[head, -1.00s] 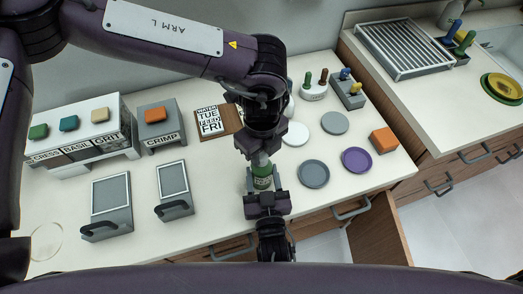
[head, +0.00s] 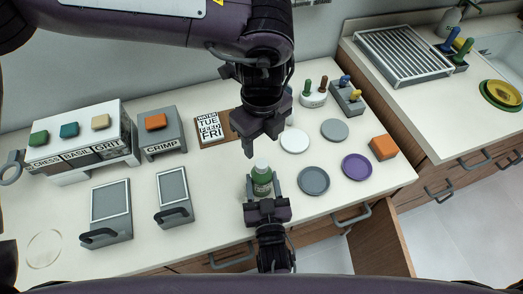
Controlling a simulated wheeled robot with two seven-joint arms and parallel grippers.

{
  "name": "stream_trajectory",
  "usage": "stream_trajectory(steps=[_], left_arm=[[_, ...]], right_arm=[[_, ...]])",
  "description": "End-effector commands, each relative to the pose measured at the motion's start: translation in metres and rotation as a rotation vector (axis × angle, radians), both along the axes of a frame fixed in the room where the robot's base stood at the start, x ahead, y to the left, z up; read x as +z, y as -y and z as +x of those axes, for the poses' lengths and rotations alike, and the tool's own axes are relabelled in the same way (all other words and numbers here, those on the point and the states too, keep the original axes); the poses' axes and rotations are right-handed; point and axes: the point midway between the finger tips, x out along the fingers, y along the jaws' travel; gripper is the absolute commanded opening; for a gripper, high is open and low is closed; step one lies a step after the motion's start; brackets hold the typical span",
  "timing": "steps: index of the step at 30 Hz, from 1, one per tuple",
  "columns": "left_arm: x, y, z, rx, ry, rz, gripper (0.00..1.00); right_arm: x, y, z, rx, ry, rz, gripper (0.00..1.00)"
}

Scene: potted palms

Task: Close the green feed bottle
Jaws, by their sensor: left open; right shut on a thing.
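The green feed bottle (head: 262,184) stands upright near the front edge of the counter, with a pale whitish-green top (head: 261,164). My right gripper (head: 264,196) comes from the front edge and is shut on the bottle's body, one finger on each side. My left gripper (head: 261,146) is open and empty above the bottle, its fingers pointing down, apart from the bottle's top. I cannot tell whether the pale top is a cap or the bare neck.
Grey, white and purple saucers (head: 357,167) lie right of the bottle, with an orange block (head: 384,147) beyond. A watering sign (head: 211,127), two grey trays (head: 174,195) and labelled boxes (head: 80,152) stand left. A drawer (head: 378,243) is open at the front right.

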Motion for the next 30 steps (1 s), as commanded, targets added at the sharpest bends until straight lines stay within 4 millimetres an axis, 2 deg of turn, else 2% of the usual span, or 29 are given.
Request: stream_trajectory(steps=[3,6,17,18,23,30], left_arm=[[0.02,0.0,0.0,-0.001,0.001,-0.002,0.52],[0.03,0.0,0.0,-0.001,0.0,0.0,0.52],[0.036,0.0,0.0,-0.001,-0.001,0.0,0.52],[0.036,0.0,0.0,-0.001,-0.001,0.0,0.52],[0.036,0.0,0.0,-0.001,-0.001,0.0,0.52],[0.035,0.0,0.0,-0.001,-0.001,0.0,0.52]], right_arm=[[0.0,0.0,0.0,0.0,0.0,0.0,0.0],[0.0,0.0,0.0,0.0,0.0,0.0,0.0],[0.0,0.0,0.0,0.0,0.0,0.0,0.0],[0.0,0.0,0.0,0.0,0.0,0.0,0.52],[0.0,0.0,0.0,0.0,0.0,0.0,0.72],[0.0,0.0,0.0,0.0,0.0,0.0,0.74]])
